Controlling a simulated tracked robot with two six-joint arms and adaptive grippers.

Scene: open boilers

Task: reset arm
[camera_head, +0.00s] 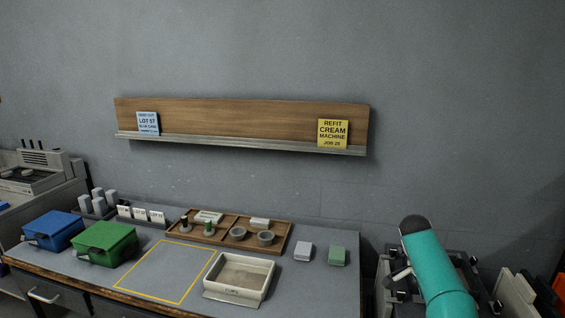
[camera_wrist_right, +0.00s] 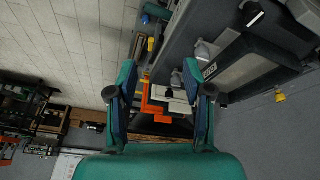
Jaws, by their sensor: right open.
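My right gripper (camera_wrist_right: 159,78) shows in the right wrist view with its two teal and dark fingers spread wide. It is open, and nothing is held between the fingers. It looks past the bench area at floor and shelving. In the head view a teal part of my right arm (camera_head: 438,270) rises at the lower right, to the right of the bench; the gripper itself cannot be made out there. My left arm and left gripper are not in view.
The bench (camera_head: 140,262) holds a blue box (camera_head: 53,231), a green box (camera_head: 105,243), a wooden tray (camera_head: 283,238) with small parts, and a white tray (camera_head: 240,292). A yellow-outlined area (camera_head: 165,272) is empty. A wooden shelf (camera_head: 240,120) with two cards hangs above.

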